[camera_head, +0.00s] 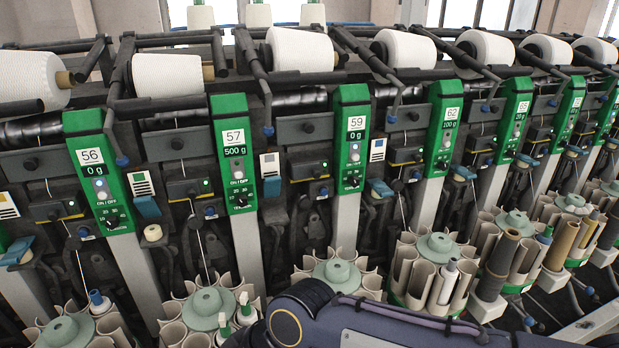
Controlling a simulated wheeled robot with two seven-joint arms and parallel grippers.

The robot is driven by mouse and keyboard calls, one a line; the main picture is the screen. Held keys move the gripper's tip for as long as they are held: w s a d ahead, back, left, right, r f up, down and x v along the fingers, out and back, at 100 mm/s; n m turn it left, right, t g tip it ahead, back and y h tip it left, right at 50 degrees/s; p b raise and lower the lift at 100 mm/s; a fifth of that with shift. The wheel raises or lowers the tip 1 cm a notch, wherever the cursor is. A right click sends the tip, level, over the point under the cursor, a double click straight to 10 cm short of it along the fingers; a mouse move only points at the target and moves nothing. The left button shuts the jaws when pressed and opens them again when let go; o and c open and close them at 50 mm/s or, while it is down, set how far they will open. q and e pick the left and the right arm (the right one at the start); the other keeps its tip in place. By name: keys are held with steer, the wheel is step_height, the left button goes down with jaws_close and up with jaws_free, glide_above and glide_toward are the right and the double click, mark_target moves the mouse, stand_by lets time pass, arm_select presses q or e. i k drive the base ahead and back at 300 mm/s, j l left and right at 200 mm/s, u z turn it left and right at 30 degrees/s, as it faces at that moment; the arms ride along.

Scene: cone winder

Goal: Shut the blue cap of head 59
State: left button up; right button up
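Head 59 has a green panel (351,140) with a white number label and a display reading 0 g, near the middle of the head view. A blue cap-like part (272,187) sits low at the left of this panel, and a similar blue part (380,188) sits at its right. I cannot tell from this view which belongs to head 59, or whether either is open or shut. A white yarn cone (300,50) lies above. A dark arm link of mine crosses the bottom of the view, in front of the lower machine. Neither gripper shows.
Neighbouring heads 57 (236,150) and 62 (444,125) have similar green panels. Round bobbin magazines (338,273) with upright pockets stand below the heads. Dark levers with blue knobs (268,131) stick out between the panels.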

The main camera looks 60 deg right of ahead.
mark_target(272, 184)
steer(key=z, duration=1.8)
steer(key=i+l, duration=0.1)
steer(key=l, duration=0.3)
steer(key=u, duration=0.05)
